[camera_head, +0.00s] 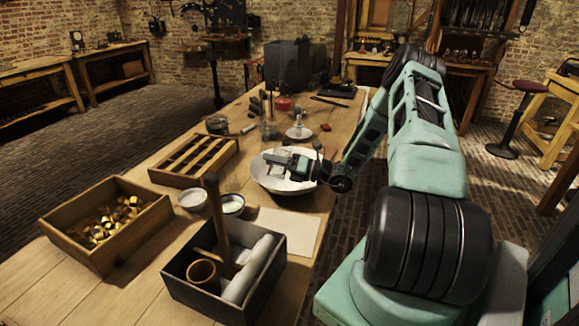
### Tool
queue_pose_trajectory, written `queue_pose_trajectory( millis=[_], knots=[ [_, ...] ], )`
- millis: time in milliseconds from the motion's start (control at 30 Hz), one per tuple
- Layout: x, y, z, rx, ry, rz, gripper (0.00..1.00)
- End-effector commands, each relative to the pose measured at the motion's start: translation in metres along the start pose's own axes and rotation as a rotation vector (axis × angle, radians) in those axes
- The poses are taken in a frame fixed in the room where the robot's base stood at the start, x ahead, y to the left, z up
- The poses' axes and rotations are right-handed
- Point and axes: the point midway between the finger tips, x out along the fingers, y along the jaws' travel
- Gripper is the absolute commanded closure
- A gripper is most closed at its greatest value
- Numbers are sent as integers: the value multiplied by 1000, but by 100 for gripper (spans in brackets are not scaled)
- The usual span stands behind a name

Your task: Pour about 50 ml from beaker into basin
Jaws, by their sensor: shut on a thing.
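The white basin (283,184) sits on the wooden table near its right edge. My gripper (276,158) reaches in from the right, low over the basin, with its fingers pointing left. It is shut on what seems to be the clear beaker, whose outline is hard to make out against the white bowl. I cannot tell its tilt or how much liquid it holds. The liquid in the basin cannot be seen clearly either.
A slotted wooden rack (195,160), small white bowls (192,201), a crate of brass pieces (104,222) and a dark box (222,275) with a rod stand left and in front. Glassware (269,128) stands behind the basin. A pale sheet (290,229) lies in front.

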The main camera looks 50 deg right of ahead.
Motion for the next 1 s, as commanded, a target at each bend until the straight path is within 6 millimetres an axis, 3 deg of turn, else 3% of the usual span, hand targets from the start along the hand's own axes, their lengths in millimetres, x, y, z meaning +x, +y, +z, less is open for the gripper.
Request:
queue_pose_trajectory(
  millis=[767,1000],
  knots=[
    [0,0,0,-1,0,0,78],
    [1,6,4,-82,15,1,78]
  ],
)
